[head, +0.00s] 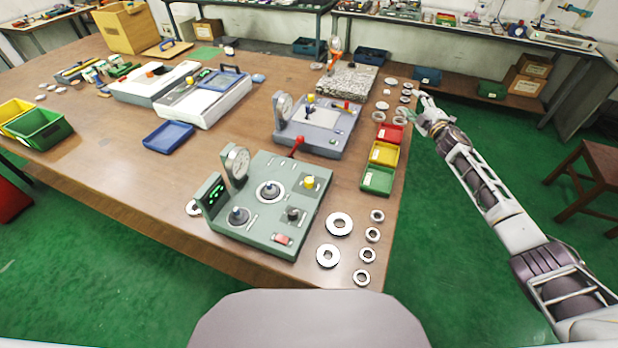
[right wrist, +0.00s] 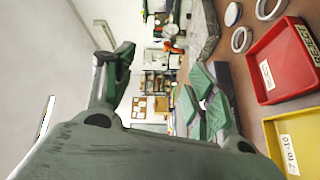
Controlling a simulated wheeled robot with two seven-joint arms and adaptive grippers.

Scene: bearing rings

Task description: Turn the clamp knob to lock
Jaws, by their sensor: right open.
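A green bearing-test fixture (head: 255,232) stands on the near part of the table with a dial gauge (head: 237,162) and a green-lit display (head: 214,196). On its top are dark knobs, one at the front left (head: 238,214), one in the middle (head: 269,189) and a smaller one (head: 292,213) at the right. My right gripper (head: 425,104) is open and empty beyond the table's right edge, far from the fixture. My left gripper is out of view.
A grey-blue fixture (head: 323,140) stands behind the green one. Red (head: 389,133), yellow (head: 383,154) and green (head: 377,180) bins line the right edge; the red bin also shows in the right wrist view (right wrist: 268,72). Several loose rings, including a large one (head: 339,224), lie nearby.

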